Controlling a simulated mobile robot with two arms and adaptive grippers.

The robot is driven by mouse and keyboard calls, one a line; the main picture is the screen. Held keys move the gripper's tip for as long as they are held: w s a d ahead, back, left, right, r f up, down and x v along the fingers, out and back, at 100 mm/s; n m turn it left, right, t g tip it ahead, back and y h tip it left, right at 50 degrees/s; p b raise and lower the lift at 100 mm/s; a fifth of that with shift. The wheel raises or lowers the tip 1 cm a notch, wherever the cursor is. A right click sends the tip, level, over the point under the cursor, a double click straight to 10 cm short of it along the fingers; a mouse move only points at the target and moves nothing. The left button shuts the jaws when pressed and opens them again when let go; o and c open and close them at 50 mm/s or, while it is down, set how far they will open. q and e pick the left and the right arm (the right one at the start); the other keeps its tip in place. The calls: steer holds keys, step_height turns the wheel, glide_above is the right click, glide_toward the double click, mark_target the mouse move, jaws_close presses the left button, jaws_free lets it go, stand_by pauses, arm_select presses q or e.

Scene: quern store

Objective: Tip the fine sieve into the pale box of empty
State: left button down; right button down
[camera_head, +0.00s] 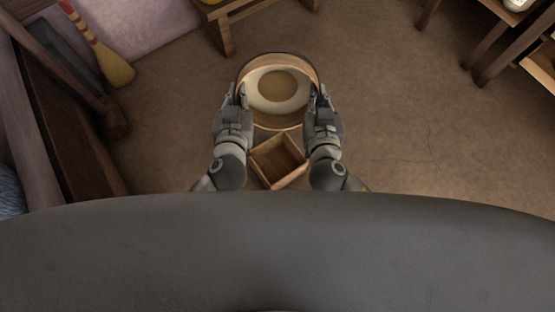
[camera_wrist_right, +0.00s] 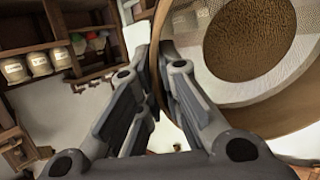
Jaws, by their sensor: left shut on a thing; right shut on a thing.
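The fine sieve (camera_head: 277,118) is a round wooden hoop with a pale mesh. A round brown heap (camera_head: 278,86) lies in its middle. My left gripper (camera_head: 238,98) is shut on the hoop's left side and my right gripper (camera_head: 318,98) on its right side. The right wrist view shows the right gripper's fingers (camera_wrist_right: 163,85) on either side of the rim, with the mesh and the brown heap (camera_wrist_right: 250,37) to the right. An open wooden box (camera_head: 278,160) stands below and nearer to me, between my forearms; its inside looks empty.
A broom (camera_head: 110,60) with a striped handle leans at the upper left, by dark timber. A wooden stool or bench (camera_head: 222,30) stands beyond the sieve. Shelving (camera_head: 495,50) is at the upper right; the wrist view shows jars (camera_wrist_right: 38,63) on shelves. The floor to the right is clear.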

arm_select(q)
steer(key=shift+a, duration=0.25)
arm_select(e)
steer(key=shift+d, duration=0.25)
arm_select(q)
steer(key=shift+s+r+t, duration=0.2)
steer(key=shift+s+t, duration=0.5)
steer(key=shift+t, duration=0.2)
arm_select(e)
steer(key=shift+s+r+t, duration=0.25)
steer(key=shift+s+t, duration=0.4)
steer(key=shift+t, duration=0.35)
arm_select(q)
steer(key=shift+s+r+t, duration=0.25)
steer(key=shift+s+t, duration=0.45)
steer(key=shift+t, duration=0.3)
arm_select(e)
steer(key=shift+s+r+t, duration=0.15)
steer(key=shift+s+t, duration=0.55)
steer(key=shift+t, duration=0.2)
